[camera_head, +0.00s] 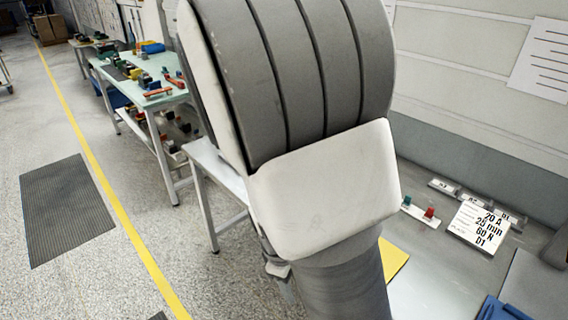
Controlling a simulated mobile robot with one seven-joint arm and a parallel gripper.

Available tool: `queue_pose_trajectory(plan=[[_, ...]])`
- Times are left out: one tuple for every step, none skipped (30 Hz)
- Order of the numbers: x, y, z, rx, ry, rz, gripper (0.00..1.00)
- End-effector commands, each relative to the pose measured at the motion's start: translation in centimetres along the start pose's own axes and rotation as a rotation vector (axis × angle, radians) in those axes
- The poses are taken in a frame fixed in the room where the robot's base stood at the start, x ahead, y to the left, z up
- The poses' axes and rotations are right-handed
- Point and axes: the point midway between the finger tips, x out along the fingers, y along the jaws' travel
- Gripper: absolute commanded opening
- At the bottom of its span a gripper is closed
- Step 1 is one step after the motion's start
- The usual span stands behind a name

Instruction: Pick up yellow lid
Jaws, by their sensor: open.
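A flat yellow piece (393,260) shows on the grey bench top, just right of my arm. It may be the yellow lid, but my arm covers its left part and I cannot tell its full shape. My arm fills the middle of the head view and runs down out of the bottom edge. I cannot make out my gripper's fingers in this view, so its distance from the yellow piece cannot be seen.
A white card reading 20 A, 25 mm, 60 N, D1 (479,224) stands on the bench. Left of it are a red piece (429,213) and a small green piece (407,201). A blue object (500,309) is at the bottom right. A cluttered table (125,70) stands far left.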

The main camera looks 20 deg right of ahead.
Motion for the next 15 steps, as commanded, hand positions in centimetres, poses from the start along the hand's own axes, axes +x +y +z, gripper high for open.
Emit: queue_pose_trajectory(plan=[[2.5, 0.2, 0.3, -0.055, -0.052, 0.023, 0.5], [3.4, 0.4, 0.5, -0.086, -0.078, 0.038, 0.5], [4.5, 0.8, 0.8, -0.129, -0.112, 0.059, 0.5], [5.4, 1.1, 1.1, -0.161, -0.139, 0.076, 0.5], [6.1, 1.4, 1.4, -0.194, -0.164, 0.094, 0.5], [7.0, 1.9, 1.7, -0.238, -0.2, 0.119, 0.5], [7.7, 2.4, 2.0, -0.273, -0.227, 0.138, 0.5], [8.3, 2.8, 2.2, -0.307, -0.255, 0.158, 0.5], [8.9, 3.5, 2.5, -0.353, -0.292, 0.187, 0.5], [9.4, 4.0, 2.8, -0.388, -0.321, 0.209, 0.5], [9.8, 4.5, 2.9, -0.424, -0.349, 0.232, 0.5], [10.1, 5.3, 3.1, -0.472, -0.388, 0.263, 0.5], [10.3, 5.9, 3.3, -0.508, -0.418, 0.288, 0.5], [10.5, 6.5, 3.4, -0.543, -0.448, 0.313, 0.5], [10.6, 7.3, 3.5, -0.592, -0.489, 0.347, 0.5]])
